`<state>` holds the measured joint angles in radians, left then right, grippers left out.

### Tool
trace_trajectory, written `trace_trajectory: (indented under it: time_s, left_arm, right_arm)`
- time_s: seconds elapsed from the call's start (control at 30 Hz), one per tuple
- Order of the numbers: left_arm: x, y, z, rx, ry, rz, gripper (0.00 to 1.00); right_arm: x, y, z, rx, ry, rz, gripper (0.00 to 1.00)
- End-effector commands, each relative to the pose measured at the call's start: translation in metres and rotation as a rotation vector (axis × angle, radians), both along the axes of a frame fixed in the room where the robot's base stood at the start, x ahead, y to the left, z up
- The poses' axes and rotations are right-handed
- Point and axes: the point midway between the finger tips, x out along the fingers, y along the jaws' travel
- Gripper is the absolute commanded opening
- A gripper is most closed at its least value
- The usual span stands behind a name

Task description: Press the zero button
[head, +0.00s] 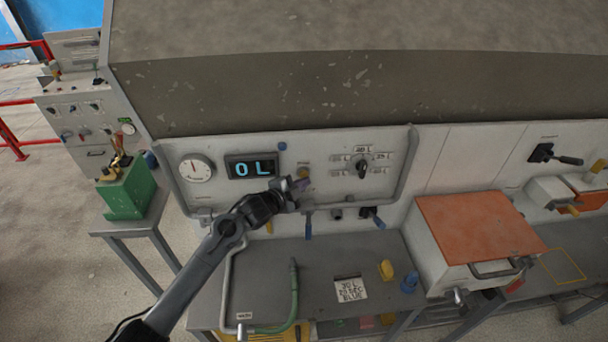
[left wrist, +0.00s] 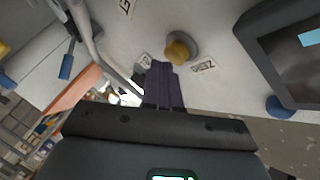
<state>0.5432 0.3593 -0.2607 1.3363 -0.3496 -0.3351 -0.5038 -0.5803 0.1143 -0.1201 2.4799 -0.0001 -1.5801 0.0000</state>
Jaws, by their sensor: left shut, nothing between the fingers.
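A yellow round button (head: 303,171) sits on the white panel, just right of the display (head: 250,167) that reads "0 L". In the left wrist view the yellow button (left wrist: 178,50) stands out from a grey collar, with small labels beside it that I cannot read for sure. My left gripper (head: 300,185) is shut and empty, in front of the panel just below the button. In the left wrist view its purple fingertips (left wrist: 161,68) are close to the button's lower left edge; I cannot tell whether they touch. My right gripper is not in view.
A blue knob (head: 282,146) is above the display's right end, and a rotary selector (head: 362,168) is to the right. A dial gauge (head: 196,168) is at left. A grey rail (head: 385,203) frames the panel. Below, a bench holds a note card (head: 350,290) and a green hose (head: 294,290).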

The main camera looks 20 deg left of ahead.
Motion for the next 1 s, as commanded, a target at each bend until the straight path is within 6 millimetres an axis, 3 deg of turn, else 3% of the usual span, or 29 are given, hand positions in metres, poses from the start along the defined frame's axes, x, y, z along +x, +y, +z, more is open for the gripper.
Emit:
trace_trajectory:
  time_s: [0.57, 1.0]
  left_arm:
    - [-0.008, -0.005, 0.001, 0.001, 0.0, -0.002, 0.0]
    - [-0.043, -0.021, 0.002, 0.001, 0.001, -0.002, 0.0]
  right_arm:
    - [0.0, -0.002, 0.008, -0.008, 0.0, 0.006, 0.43]
    - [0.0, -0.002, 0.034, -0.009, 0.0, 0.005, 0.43]
